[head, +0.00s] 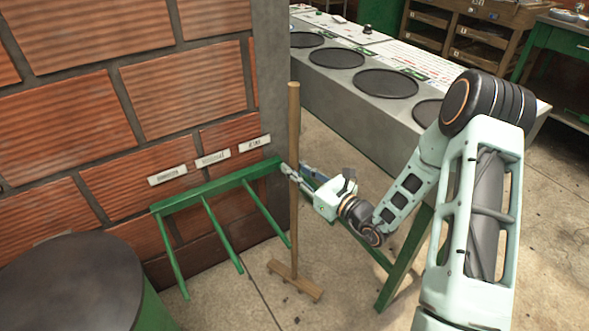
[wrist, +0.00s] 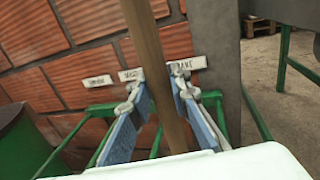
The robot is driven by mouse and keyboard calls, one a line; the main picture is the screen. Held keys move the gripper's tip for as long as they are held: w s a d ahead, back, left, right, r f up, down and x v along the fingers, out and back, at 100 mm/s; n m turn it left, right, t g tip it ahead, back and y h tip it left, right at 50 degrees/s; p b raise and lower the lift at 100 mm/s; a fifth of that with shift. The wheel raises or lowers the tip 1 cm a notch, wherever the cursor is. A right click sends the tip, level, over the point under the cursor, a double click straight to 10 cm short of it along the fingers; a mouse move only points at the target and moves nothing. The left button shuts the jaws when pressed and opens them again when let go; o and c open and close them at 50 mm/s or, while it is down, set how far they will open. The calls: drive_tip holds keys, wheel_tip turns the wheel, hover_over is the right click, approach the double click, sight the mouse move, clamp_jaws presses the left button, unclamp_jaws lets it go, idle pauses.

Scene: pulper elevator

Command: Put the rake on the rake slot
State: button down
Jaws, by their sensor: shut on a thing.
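The rake (head: 294,150) has a long wooden handle and a short wooden head (head: 295,281) at its lower end. It stands nearly upright, head down, close to or on the floor; I cannot tell which. My gripper (head: 291,172) is shut on the handle. In the wrist view, the fingers (wrist: 158,90) close on the handle (wrist: 150,45) from both sides. A green wall rack (head: 215,184) with several prongs is just left of the rake. Labels (head: 212,159) are above it; the rightmost label (wrist: 187,64) seems to read "RAKE". The rake is by the rack's right end.
A brick wall (head: 100,110) with a grey pillar (head: 270,80) is behind the rack. A dark-topped green drum (head: 75,285) stands at the lower left. A long grey counter (head: 345,95) with round dark plates runs behind my arm. Floor is open below the rake.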

drive_tip(key=c, duration=2.3)
unclamp_jaws()
drive_tip(key=shift+f, duration=0.15)
drive_tip(key=o, duration=0.5)
drive_tip(key=shift+r, duration=0.3)
drive_tip(key=p+v, duration=0.2)
drive_tip(key=v, duration=1)
drive_tip(key=shift+p, duration=0.4)
